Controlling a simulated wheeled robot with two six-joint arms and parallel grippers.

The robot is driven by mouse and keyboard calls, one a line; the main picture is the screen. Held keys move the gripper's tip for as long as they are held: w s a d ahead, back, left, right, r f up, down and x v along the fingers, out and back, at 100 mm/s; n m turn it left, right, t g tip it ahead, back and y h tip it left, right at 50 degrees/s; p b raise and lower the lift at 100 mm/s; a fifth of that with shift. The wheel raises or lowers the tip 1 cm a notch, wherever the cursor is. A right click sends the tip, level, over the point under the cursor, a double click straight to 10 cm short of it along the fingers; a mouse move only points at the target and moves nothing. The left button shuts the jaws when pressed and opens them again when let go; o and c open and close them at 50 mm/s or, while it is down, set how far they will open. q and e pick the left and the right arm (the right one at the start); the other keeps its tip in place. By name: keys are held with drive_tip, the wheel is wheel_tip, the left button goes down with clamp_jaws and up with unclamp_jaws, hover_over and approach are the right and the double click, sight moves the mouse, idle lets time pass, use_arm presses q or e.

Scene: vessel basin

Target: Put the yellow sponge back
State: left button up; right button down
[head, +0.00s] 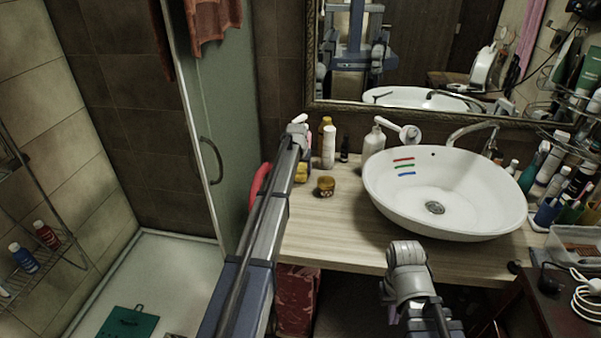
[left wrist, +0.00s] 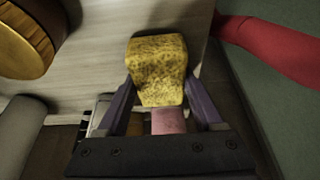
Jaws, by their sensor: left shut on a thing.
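The yellow sponge (head: 302,174) shows beside my left arm, at the left end of the wooden counter. In the left wrist view the speckled yellow sponge (left wrist: 158,68) sits between the two fingers of my left gripper (left wrist: 161,88), which is shut on it. In the head view my left arm hides most of that gripper. The sponge is over or at the counter's edge; I cannot tell whether it touches the wood. My right gripper (head: 407,256) is in front of the counter, below the basin, and its fingers are not clear.
An amber jar (head: 325,186) stands right of the sponge, with a white bottle (head: 329,147) behind it. The white basin (head: 440,222) fills the counter's right. Bare counter (head: 335,225) lies in front of the jar. A red thing (left wrist: 275,48) is close by in the left wrist view.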

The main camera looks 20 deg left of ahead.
use_arm(q)
drive_tip(key=shift+f, duration=0.15)
drive_tip(key=o, duration=1.2)
drive_tip(key=shift+r, duration=0.2)
drive_tip(key=shift+r, duration=0.2)
drive_tip(key=p+v, duration=1.1)
drive_tip(key=shift+s+r, duration=0.2)
drive_tip(key=shift+r, duration=0.05)
